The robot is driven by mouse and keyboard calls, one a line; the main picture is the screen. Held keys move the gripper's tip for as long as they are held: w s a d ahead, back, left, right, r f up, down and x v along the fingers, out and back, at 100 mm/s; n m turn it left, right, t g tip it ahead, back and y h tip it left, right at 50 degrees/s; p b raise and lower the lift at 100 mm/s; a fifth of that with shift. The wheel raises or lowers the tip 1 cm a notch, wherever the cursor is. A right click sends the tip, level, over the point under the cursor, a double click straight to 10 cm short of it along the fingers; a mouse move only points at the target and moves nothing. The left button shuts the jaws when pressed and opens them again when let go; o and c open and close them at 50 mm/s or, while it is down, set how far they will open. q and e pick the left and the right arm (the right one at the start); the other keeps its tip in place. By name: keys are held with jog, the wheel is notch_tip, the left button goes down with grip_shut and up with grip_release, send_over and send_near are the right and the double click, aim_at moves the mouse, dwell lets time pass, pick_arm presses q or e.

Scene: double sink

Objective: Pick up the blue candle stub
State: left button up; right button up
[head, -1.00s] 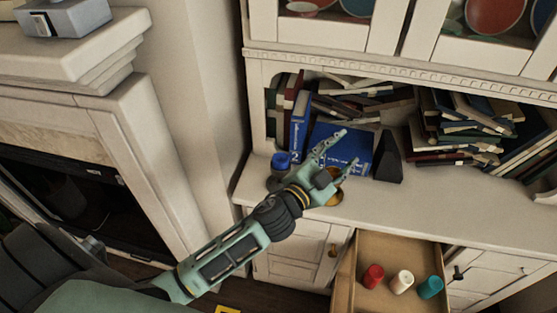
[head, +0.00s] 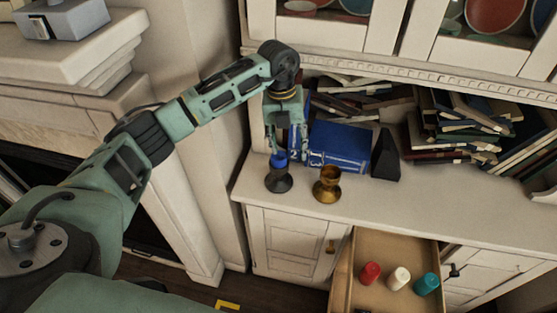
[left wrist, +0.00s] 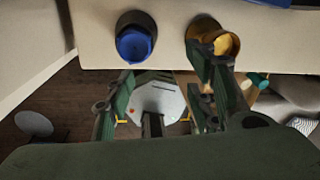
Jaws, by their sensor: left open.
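The blue candle stub (head: 279,160) sits upright in a dark candle holder (head: 279,182) near the left end of the white sideboard top. In the left wrist view the stub (left wrist: 134,45) shows from above in its dark holder. My left gripper (head: 286,144) is open and empty, pointing down just above and around the back of the stub in the head view. In the left wrist view its fingers (left wrist: 163,70) are spread, with the stub beyond the left fingertip. I cannot tell whether a finger touches it. My right gripper is not in view.
A brass holder (head: 327,186) stands to the right of the dark one. Behind are a blue book (head: 340,147), a black wedge (head: 385,155) and piled books. An open drawer (head: 375,245) below holds red, white and teal stubs. The sideboard's right top is clear.

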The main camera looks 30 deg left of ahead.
aim_at(277, 156)
pick_arm(q)
jog(key=a, duration=0.1)
jog(key=a+r+y, duration=0.1)
jog(key=a, duration=0.1)
jog(key=shift+s+a+n, duration=0.15)
jog(key=shift+a+n, duration=0.1)
jog(key=shift+n, duration=0.15)
jog(key=f+p, duration=0.1)
jog(key=f, duration=0.1)
jog(key=f+p, duration=0.1)
jog(key=f, duration=0.1)
jog(key=w+f+p, duration=0.1)
jog(key=f, duration=0.2)
jog(key=shift+a, duration=0.15)
jog(key=shift+f, duration=0.35)
jog(key=shift+c, duration=0.4)
jog(key=shift+c, duration=0.9)
jog(key=c, duration=0.9)
